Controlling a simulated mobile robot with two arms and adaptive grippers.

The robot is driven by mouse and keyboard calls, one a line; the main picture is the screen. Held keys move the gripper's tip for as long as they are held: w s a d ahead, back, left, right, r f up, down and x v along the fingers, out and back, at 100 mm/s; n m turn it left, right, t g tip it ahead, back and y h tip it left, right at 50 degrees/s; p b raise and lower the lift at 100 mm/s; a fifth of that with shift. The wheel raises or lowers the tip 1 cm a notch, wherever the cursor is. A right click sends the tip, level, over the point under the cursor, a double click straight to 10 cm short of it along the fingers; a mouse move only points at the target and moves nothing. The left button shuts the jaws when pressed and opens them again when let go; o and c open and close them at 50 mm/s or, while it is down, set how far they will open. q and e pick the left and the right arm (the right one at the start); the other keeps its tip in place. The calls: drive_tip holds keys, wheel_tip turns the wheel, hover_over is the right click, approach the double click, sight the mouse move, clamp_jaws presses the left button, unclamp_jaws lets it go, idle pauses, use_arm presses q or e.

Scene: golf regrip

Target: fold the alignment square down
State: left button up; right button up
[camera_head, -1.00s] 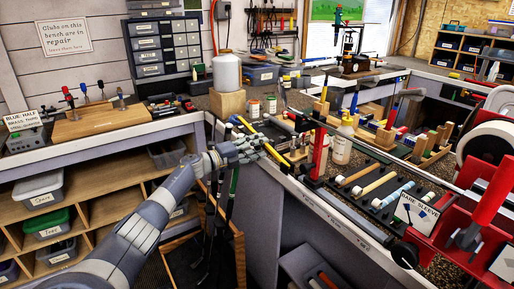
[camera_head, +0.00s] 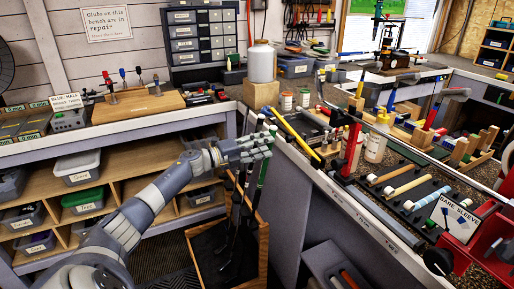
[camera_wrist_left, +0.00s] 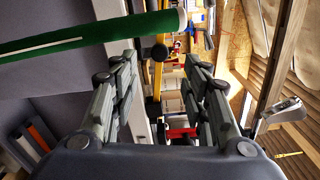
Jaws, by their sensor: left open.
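My left gripper (camera_head: 270,141) is open and empty at the near bench edge, beside the upright green club grip (camera_head: 264,158). In the left wrist view its two fingers (camera_wrist_left: 157,66) stand apart, and the green grip (camera_wrist_left: 90,35) crosses in front of the left finger. I cannot tell for sure which part is the alignment square. My right gripper is not in view.
A yellow bar (camera_head: 296,131) lies along the bench edge just past my fingers. A white container (camera_head: 262,62) stands on a wooden block behind. Clubs stand in a wooden bin (camera_head: 262,245) below. A black rack (camera_head: 425,195) holds pale rods at the right.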

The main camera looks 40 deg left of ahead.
use_arm(q)
drive_tip(key=shift+v, duration=1.1)
